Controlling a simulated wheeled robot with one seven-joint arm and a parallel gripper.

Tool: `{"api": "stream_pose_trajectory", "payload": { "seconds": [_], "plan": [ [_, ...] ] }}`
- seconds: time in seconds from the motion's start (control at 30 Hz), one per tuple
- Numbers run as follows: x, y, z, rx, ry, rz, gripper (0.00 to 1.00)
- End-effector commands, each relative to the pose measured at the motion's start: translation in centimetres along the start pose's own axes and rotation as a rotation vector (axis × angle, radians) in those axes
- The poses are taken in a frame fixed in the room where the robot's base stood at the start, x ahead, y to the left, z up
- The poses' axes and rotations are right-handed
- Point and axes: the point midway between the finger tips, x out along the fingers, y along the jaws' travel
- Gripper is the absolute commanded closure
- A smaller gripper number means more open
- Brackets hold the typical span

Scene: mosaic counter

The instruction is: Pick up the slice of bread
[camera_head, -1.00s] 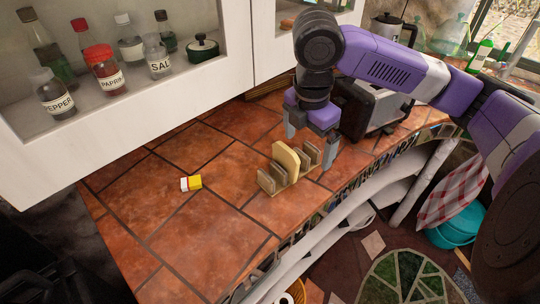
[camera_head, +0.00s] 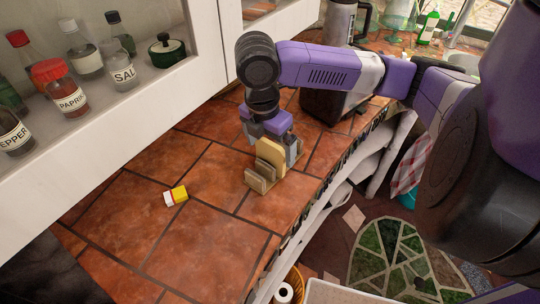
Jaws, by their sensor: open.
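The slice of bread (camera_head: 269,156) is pale tan and stands upright in a small wooden rack (camera_head: 257,184) on the tiled counter. Upright slats of the rack stand in front of it. My gripper (camera_head: 268,143) points down at the rack, just behind the bread in the picture. Its grey fingers are spread apart, one to each side of the bread's upper part. The bread and rack hide part of the fingertips, so I cannot tell whether they touch the bread.
A small yellow, red and white box (camera_head: 175,196) lies left of the rack. A dark appliance (camera_head: 330,104) stands behind my arm. A white wall cabinet (camera_head: 120,120) with spice jars overhangs the counter at left. The counter's front left is clear.

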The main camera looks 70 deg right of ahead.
Motion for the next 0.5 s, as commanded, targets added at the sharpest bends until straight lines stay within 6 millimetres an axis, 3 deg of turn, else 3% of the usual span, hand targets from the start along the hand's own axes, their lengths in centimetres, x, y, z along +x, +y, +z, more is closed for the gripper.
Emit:
{"api": "stream_pose_trajectory", "payload": {
  "seconds": [0.17,0.4,0.5],
  "plan": [
    [1.6,0.0,0.0,0.001,0.0,0.0,0.0],
    [1.7,0.0,0.0,0.0,-0.001,0.001,0.0],
    [1.7,0.0,0.0,0.0,-0.001,0.001,0.2]
  ]
}}
